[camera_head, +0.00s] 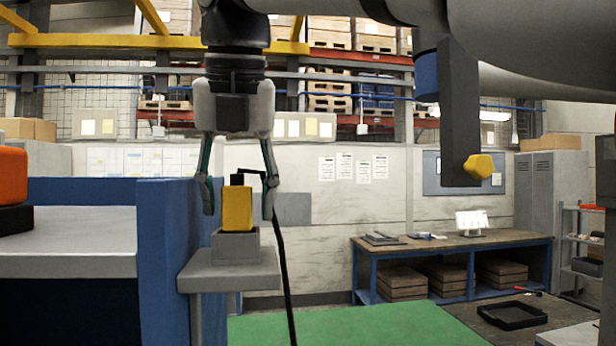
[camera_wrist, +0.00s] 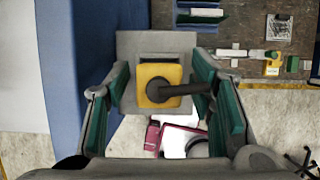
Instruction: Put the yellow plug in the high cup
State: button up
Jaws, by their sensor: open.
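The yellow plug (camera_head: 237,208) stands upright in a small grey cup (camera_head: 236,248), its lower end hidden inside. The cup sits on a grey ledge (camera_head: 205,279) beside a blue panel. A black cable comes from the plug's top and hangs down on the right. My gripper (camera_head: 238,202) is open and points down, one finger on each side of the plug. In the wrist view, the plug (camera_wrist: 152,77) lies between the open fingers of my gripper (camera_wrist: 158,103), with gaps visible. I cannot tell whether this cup is the high one; no other cup is clear.
The blue panel (camera_head: 165,255) stands close left of the ledge. A dark bracket (camera_head: 460,120) with a yellow hexagonal knob (camera_head: 478,167) hangs at the upper right. A blue-legged workbench (camera_head: 455,246) stands behind at the right. Green floor (camera_head: 350,326) is clear below.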

jog(key=v, duration=0.7)
jog(key=shift+r+p, duration=0.25)
jog(key=shift+p, duration=0.2)
jog(key=shift+s, duration=0.15)
jog(key=d+f+m+h, duration=0.1)
jog(key=d+f+m, duration=0.4)
jog(key=d+m, duration=0.35)
jog(key=d+f+m, duration=0.5)
jog(key=d+m, duration=0.3)
jog(key=m, duration=0.2)
jog(key=s+d+f+m, duration=0.6)
jog(key=f+m, duration=0.4)
jog(key=f, duration=0.1)
jog(key=s+d+f+m+t, duration=0.1)
jog(key=s+d+f+m, duration=0.5)
jog(key=f+m, duration=0.4)
jog(key=shift+s+d+f, duration=0.4)
jog(key=shift+d+f, duration=0.15)
jog(key=shift+d, duration=0.1)
